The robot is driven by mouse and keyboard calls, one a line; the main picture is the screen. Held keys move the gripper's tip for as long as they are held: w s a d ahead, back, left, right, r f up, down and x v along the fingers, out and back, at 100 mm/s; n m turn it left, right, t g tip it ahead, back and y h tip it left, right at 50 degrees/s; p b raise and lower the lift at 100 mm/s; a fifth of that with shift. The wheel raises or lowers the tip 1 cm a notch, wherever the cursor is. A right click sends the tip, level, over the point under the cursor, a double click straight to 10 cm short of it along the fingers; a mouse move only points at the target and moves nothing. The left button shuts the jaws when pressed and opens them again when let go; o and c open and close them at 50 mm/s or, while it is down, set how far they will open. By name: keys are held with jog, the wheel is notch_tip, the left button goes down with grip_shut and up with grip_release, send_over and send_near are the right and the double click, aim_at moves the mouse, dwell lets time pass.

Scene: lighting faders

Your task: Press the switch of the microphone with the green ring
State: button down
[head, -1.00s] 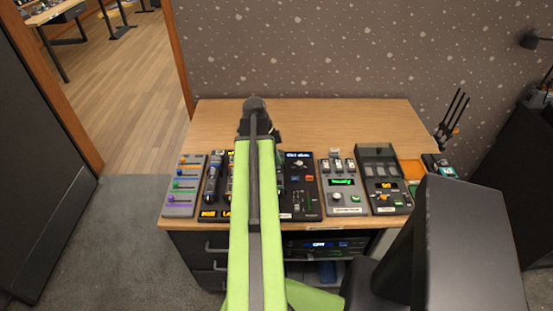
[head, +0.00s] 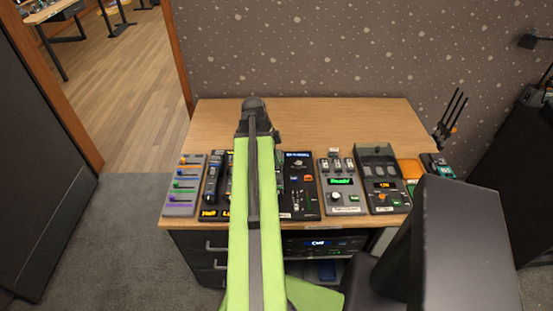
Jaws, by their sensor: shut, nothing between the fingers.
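A black panel (head: 207,212) with yellow lit displays at its front edge holds dark handheld microphones near the front left of the desk. One microphone (head: 212,184) shows clearly; another shows only as a sliver beside my green arm. The arm covers the rest of that panel. I cannot make out a green ring or any switch at this size. My gripper (head: 256,122) is the dark end of the arm, over the desk behind the panel's right part. It is shut and empty; its fingertips are mostly hidden by the wrist.
The wooden desk (head: 340,122) is clear at the back. A grey fader panel (head: 183,190) stands left of the microphones. A black control panel (head: 301,185), a grey box with a green display (head: 341,190) and a dark box (head: 383,185) stand to the right.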

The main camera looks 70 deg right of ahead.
jog(key=s+p+v, duration=0.1)
jog(key=p+v, duration=1)
jog(key=v, duration=0.1)
jog(key=shift+r, duration=0.4)
jog(key=shift+w, duration=0.1)
jog(key=shift+w+d+r, duration=0.1)
jog(key=shift+w+d, duration=0.2)
jog(key=shift+d, duration=0.25)
